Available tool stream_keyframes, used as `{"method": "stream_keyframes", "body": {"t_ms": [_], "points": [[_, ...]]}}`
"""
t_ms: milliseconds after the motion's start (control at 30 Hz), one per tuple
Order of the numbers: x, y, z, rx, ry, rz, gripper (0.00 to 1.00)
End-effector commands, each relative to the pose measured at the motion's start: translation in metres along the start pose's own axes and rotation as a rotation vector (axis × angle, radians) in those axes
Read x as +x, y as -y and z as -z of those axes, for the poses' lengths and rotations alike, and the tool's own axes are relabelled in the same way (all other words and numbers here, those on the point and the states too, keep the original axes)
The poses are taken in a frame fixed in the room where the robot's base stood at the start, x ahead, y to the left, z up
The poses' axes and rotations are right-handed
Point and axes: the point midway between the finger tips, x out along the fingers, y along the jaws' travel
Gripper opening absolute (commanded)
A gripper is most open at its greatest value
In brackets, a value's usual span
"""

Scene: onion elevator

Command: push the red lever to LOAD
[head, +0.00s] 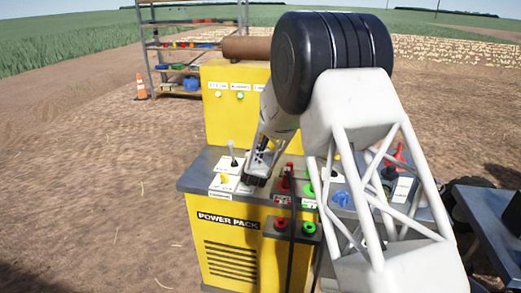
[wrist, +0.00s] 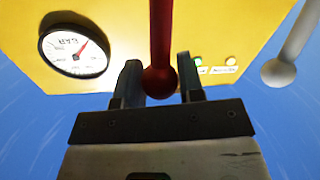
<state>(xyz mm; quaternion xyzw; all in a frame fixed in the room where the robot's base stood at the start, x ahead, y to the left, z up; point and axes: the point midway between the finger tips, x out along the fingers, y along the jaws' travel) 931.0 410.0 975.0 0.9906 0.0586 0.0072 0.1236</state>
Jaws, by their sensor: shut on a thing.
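The red lever (wrist: 161,40), a rod with a round red knob, shows in the wrist view with its knob between the two fingers. My gripper (wrist: 161,88) is shut on it near the knob. In the head view my gripper (head: 257,178) is low over the dark top of the yellow power pack (head: 225,250), just right of a white-knobbed lever (head: 232,155). There the red lever is not clearly visible behind my gripper and arm. I cannot read a LOAD label in either view.
The pale lever also stands close by in the wrist view (wrist: 278,72). A round gauge (wrist: 75,51) is on the yellow panel. Red and green connectors (head: 309,228) and a dark cable sit right of my gripper. A shelf rack (head: 152,60) and orange cone (head: 141,87) stand farther back.

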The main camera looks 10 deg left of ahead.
Motion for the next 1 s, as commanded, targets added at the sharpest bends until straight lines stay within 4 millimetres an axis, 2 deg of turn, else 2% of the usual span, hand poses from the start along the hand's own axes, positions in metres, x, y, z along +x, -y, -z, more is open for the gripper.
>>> {"method": "stream_keyframes", "body": {"t_ms": [367, 1000], "points": [[0.006, -0.002, 0.003, 0.007, 0.044, 0.011, 0.00], [0.047, -0.008, 0.008, 0.045, 0.345, 0.087, 0.00]]}}
